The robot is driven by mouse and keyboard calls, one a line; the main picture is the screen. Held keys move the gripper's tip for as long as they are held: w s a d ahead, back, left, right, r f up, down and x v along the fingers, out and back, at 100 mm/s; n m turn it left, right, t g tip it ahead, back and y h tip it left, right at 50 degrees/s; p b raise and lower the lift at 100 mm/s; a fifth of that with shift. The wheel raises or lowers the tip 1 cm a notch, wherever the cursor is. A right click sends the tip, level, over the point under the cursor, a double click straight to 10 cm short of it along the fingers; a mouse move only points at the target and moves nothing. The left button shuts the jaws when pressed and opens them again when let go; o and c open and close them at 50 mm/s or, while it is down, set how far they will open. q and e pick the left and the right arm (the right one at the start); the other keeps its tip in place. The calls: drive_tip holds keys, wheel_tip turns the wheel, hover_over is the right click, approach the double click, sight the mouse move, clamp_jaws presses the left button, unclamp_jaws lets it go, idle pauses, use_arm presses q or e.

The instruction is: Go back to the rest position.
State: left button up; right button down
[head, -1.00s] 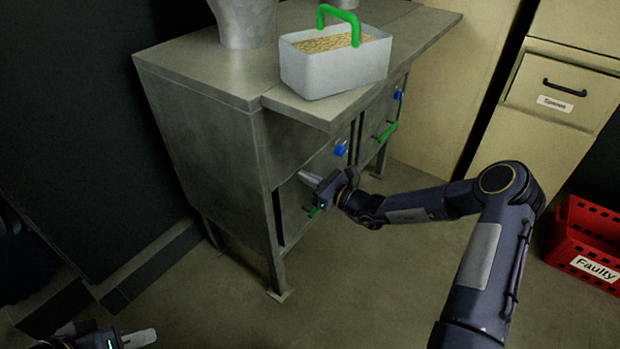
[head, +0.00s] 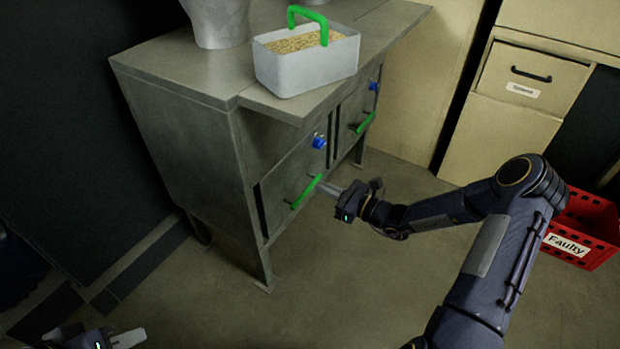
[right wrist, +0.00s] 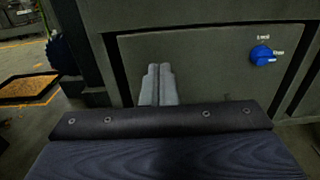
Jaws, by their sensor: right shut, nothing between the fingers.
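My right gripper (head: 330,188) is in front of the grey machine cabinet (head: 180,130), just right of the green handle (head: 306,192) on its nearer front panel. Its pale fingers are together and empty; they show in the right wrist view (right wrist: 158,72) against the panel with a blue knob (right wrist: 262,55). The green handle is not seen in that view. My left gripper (head: 128,339) is low at the left bottom edge, partly cut off; one pale finger shape shows, and its opening cannot be made out.
A white box (head: 305,70) of grain with a green handle stands on the cabinet top. A second panel has a green handle (head: 366,123). A red crate (head: 585,230) marked "Faulty" and a beige drawer unit (head: 530,75) are at the right. The floor between is clear.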

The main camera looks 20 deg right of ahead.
drive_tip(key=s+a+r+n+g, duration=0.4)
drive_tip(key=s+r+n+g, duration=0.15)
drive_tip(key=s+n, duration=0.25)
drive_tip(key=s+a+r+n+g, duration=0.3)
drive_tip(key=s+r+n+g, duration=0.1)
drive_tip(key=s+r+n, duration=0.35)
drive_tip(key=s+d+r+n+t+h, duration=0.1)
drive_tip(key=s+d+n+h, duration=0.3)
drive_tip(key=s, duration=0.5)
drive_tip(key=s+d+r+n+t+h, duration=0.1)
drive_tip(key=s+d+n+h, duration=0.1)
drive_tip(key=s+n+h, duration=0.4)
wheel_tip(320, 180, up, 24)
drive_tip(key=s+y+p, duration=0.2)
drive_tip(key=p, duration=2.2)
drive_tip(key=shift+a+n, duration=0.3)
drive_tip(key=shift+n, duration=0.05)
drive_tip(key=shift+f+g, duration=0.1)
drive_tip(key=shift+g, duration=0.15)
